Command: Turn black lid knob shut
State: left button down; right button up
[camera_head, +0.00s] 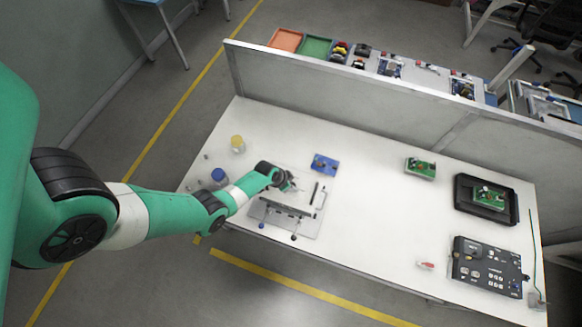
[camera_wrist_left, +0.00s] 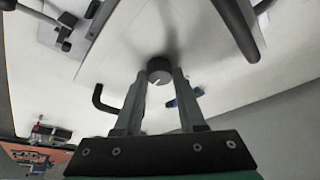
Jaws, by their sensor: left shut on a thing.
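The black lid knob (camera_wrist_left: 160,68) shows in the left wrist view as a small round dark knob with a light mark, between the fingertips of my left gripper (camera_wrist_left: 158,80). The gripper is shut on it. In the head view my left gripper (camera_head: 287,182) is over the grey fixture (camera_head: 275,221) on the table's left part, and the knob is too small to make out there. My right gripper is in neither view.
A yellow-lidded jar (camera_head: 237,143) and a blue-lidded jar (camera_head: 218,175) stand left of the gripper. A blue board (camera_head: 324,164) lies behind it. A green board (camera_head: 420,168), black tray (camera_head: 459,203) and black panel (camera_head: 487,265) are at right. The table's middle is clear.

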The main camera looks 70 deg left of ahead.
pick_arm(q)
jog(key=n+y, duration=0.1)
jog(key=n, duration=0.2)
jog(key=shift+d+n+g, duration=0.15)
jog(key=shift+n+g, duration=0.15)
jog(key=n+y, duration=0.1)
jog(key=n, duration=0.1)
jog(key=n+g+y+b, duration=0.1)
jog(key=n, duration=0.2)
jog(key=shift+w+d+n, duration=0.1)
jog(key=shift+w+n, duration=0.1)
jog(key=shift+n, duration=0.1)
jog(key=n+g, duration=0.1)
jog(key=n, duration=0.1)
jog(key=shift+r+n+g+y, duration=0.1)
jog(key=shift+n+g+y, duration=0.2)
jog(key=shift+w+n+g, duration=0.1)
jog(key=shift+n+g, duration=0.2)
jog(key=shift+n, duration=0.6)
jog(key=shift+n+g, duration=0.6)
jog(key=shift+n, duration=1)
jog(key=shift+c, duration=2.4)
grip_release()
